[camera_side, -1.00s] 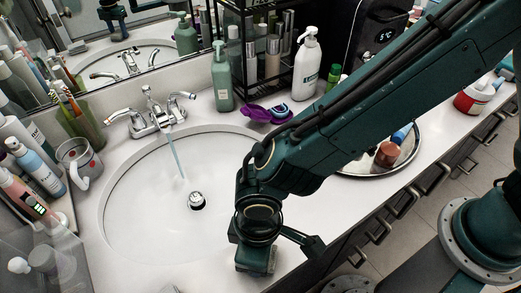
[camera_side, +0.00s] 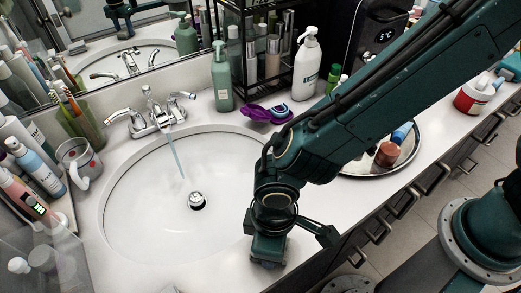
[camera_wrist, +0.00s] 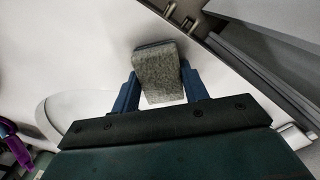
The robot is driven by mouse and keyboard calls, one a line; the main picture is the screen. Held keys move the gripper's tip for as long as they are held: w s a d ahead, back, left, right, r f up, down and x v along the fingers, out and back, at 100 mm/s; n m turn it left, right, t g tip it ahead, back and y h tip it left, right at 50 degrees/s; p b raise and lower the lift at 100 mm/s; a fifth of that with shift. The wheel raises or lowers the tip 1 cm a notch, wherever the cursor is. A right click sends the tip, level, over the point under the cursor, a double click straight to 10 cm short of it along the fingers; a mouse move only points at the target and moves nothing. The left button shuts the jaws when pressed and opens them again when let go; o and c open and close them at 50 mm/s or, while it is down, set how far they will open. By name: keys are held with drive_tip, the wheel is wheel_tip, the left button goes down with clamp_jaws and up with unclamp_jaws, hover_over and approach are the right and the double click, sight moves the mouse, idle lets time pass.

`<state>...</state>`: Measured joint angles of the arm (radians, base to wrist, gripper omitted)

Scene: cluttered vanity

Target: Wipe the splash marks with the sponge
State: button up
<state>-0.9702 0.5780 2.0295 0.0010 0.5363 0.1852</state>
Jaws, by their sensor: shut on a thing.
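My gripper (camera_side: 267,250) is low over the front rim area of the sink, at the counter's front side. In the wrist view its two blue fingers (camera_wrist: 158,88) are shut on a grey, rough-looking sponge (camera_wrist: 158,70). The sponge is held out over the white counter (camera_wrist: 85,55). In the side view my gripper hides most or all of the sponge, and I cannot tell whether it touches the counter. I cannot make out any splash marks in either view.
The white basin (camera_side: 150,215) lies left of my gripper, with water running from the faucet (camera_side: 152,112). A round tray (camera_side: 375,170) with small items stands to the right. A purple item (camera_side: 262,113), a green pump bottle (camera_side: 222,82) and a white bottle (camera_side: 307,65) stand behind.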

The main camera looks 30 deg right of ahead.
drive_tip(key=shift+d, duration=0.35)
drive_tip(key=shift+r, duration=0.1)
drive_tip(key=shift+r, duration=4.45)
drive_tip(key=shift+r, duration=0.1)
wheel_tip(320, 180, up, 8)
